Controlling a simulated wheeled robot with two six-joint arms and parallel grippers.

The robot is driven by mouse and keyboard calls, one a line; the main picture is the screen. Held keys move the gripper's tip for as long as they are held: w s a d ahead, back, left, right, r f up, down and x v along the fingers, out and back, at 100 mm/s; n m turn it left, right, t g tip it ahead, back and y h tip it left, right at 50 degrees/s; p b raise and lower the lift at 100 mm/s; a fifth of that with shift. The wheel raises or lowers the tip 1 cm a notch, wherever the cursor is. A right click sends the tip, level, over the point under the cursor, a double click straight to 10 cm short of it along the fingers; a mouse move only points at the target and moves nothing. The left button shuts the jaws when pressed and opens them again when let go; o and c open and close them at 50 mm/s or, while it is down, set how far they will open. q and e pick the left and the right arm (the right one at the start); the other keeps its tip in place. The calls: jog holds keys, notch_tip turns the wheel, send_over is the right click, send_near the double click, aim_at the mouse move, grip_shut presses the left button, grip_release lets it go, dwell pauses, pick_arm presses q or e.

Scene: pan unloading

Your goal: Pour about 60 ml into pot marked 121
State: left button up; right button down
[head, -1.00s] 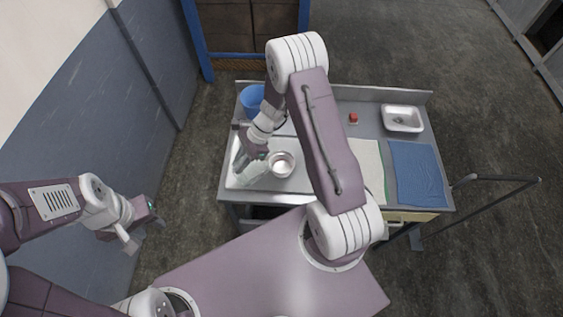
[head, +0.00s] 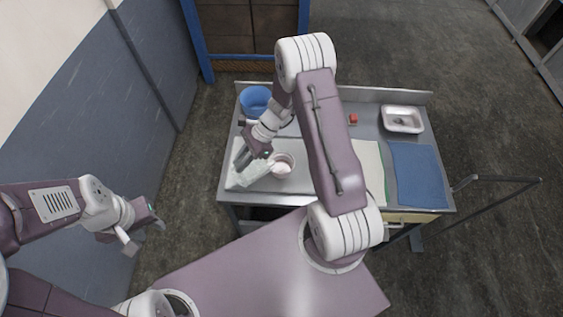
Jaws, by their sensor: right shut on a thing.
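A small round metal pot (head: 291,170) stands on the pale board at the left of the steel table; I cannot read any mark on it. My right gripper (head: 246,160) is shut on a pale, translucent container (head: 252,175). The container is tilted over to the right, its end at the pot's left rim. I cannot make out a stream or the liquid level. My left gripper (head: 146,232) is open and empty, off the table to the left, far from the pot.
A blue bucket (head: 255,98) stands at the table's back left. My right arm crosses above the table's middle.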

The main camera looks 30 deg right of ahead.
jog(key=shift+d+r+y, duration=0.4)
jog(key=shift+r+y, duration=0.1)
jog(key=shift+r, duration=0.05)
dwell(1.4)
jog(key=shift+a, duration=0.1)
jog(key=a+h+p, duration=0.1)
jog(key=a+f+h+p, duration=0.1)
jog(key=h+p, duration=0.1)
jog(key=shift+a+f, duration=0.1)
jog(key=shift+f, duration=0.2)
jog(key=shift+f+h, duration=0.4)
jog(key=shift+f, duration=0.15)
jog(key=shift+a, duration=0.25)
jog(key=shift+a+h+p, duration=0.15)
jog(key=shift+h+p, duration=0.15)
jog(key=shift+p, duration=0.3)
jog(key=shift+f+h+p, duration=0.3)
jog(key=shift+f+p, duration=0.05)
jog(key=shift+f, duration=0.2)
